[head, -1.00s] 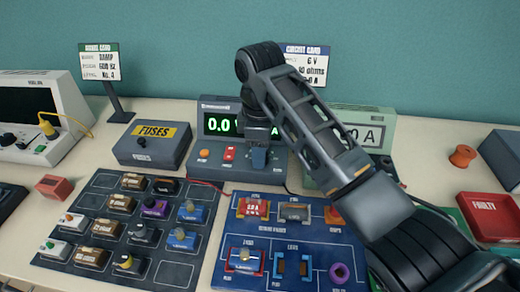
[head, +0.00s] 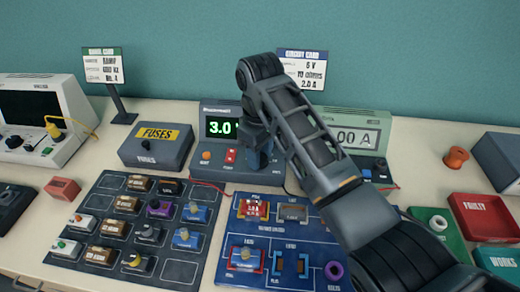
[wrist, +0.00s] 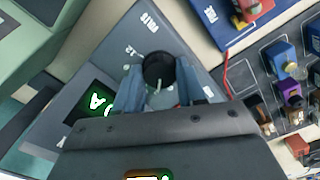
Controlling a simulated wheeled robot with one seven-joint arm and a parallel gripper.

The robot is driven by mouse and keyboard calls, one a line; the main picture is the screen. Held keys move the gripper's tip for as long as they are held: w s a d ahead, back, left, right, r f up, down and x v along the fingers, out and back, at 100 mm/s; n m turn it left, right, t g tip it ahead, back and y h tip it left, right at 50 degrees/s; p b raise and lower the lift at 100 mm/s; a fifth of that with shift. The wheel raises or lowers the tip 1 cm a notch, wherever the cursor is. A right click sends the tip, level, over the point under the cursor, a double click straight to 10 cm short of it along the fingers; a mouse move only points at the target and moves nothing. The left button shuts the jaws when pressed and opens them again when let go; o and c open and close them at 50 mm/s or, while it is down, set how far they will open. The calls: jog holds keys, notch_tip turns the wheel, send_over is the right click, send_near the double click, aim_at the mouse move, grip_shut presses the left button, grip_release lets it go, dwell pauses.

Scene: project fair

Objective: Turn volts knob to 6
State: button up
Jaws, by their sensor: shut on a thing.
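The volts knob (wrist: 158,72) is a round black knob with a pale pointer line, on the sloped front of the grey power supply (head: 213,167). My gripper (wrist: 160,85) is shut on it, one blue-grey finger on each side, in the wrist view. In the head view my gripper (head: 260,155) comes down over the right part of the supply and hides the knob. The supply's green display (head: 219,127) reads about 3.0, its right end hidden by my arm. The circuit card (head: 303,65) behind shows 6 V.
A grey-green ammeter (head: 358,130) stands right of the supply, partly behind my arm. A fuses box (head: 155,147) stands to the left. A blue circuit board (head: 285,225) and a dark parts board (head: 115,180) lie in front.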

jog(key=m, duration=0.6)
jog(key=shift+a, duration=0.1)
jog(key=m, duration=0.5)
jog(key=shift+m, duration=0.4)
jog(key=o, duration=1.1)
jog(key=shift+c, duration=0.2)
jog(key=shift+r, duration=0.1)
notch_tip(320, 180, up, 6)
jog(key=shift+w+r, duration=0.15)
jog(key=shift+r, duration=0.55)
